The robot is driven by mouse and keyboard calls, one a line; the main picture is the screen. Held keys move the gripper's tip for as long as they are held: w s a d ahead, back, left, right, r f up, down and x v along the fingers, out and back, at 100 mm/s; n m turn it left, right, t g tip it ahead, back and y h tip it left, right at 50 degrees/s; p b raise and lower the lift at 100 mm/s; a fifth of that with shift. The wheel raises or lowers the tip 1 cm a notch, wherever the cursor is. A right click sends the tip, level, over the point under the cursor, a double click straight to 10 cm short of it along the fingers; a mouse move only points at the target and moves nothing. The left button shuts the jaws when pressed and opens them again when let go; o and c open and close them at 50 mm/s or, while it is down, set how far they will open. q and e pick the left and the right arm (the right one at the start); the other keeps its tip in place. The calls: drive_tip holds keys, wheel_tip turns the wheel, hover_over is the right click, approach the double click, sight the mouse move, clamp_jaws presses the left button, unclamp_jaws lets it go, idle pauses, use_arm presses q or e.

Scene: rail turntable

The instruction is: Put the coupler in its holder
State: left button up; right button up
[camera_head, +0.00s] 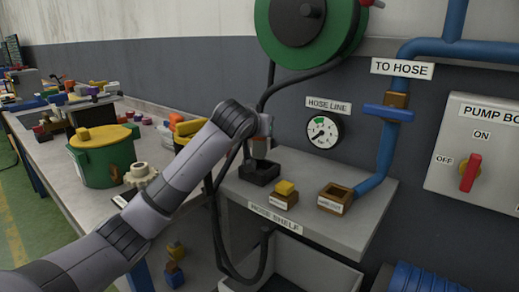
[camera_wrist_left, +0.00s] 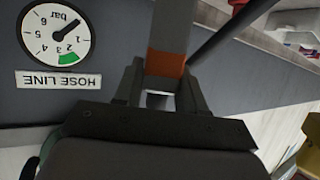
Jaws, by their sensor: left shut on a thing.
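My left gripper (camera_head: 262,128) reaches in over the hose shelf and is shut on the coupler (camera_head: 259,148). In the left wrist view the coupler (camera_wrist_left: 169,28) is a dark grey-brown body with an orange-brown band, between the fingers (camera_wrist_left: 163,92). In the head view the coupler points down over a black open-topped holder (camera_head: 259,173) at the shelf's left. Whether its lower end is inside the holder or just above it, I cannot tell. My right gripper is not in view.
A blue pipe (camera_head: 385,150) and gauge (camera_head: 324,131) stand behind. A green pot (camera_head: 103,162) is on the left bench.

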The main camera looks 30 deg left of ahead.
sight(258, 146)
use_arm(q)
drive_tip(key=shift+f, duration=0.55)
wheel_tip(258, 146, down, 4)
drive_tip(key=shift+f, duration=0.1)
drive_tip(key=o, duration=1.2)
drive_tip(key=v, duration=1.2)
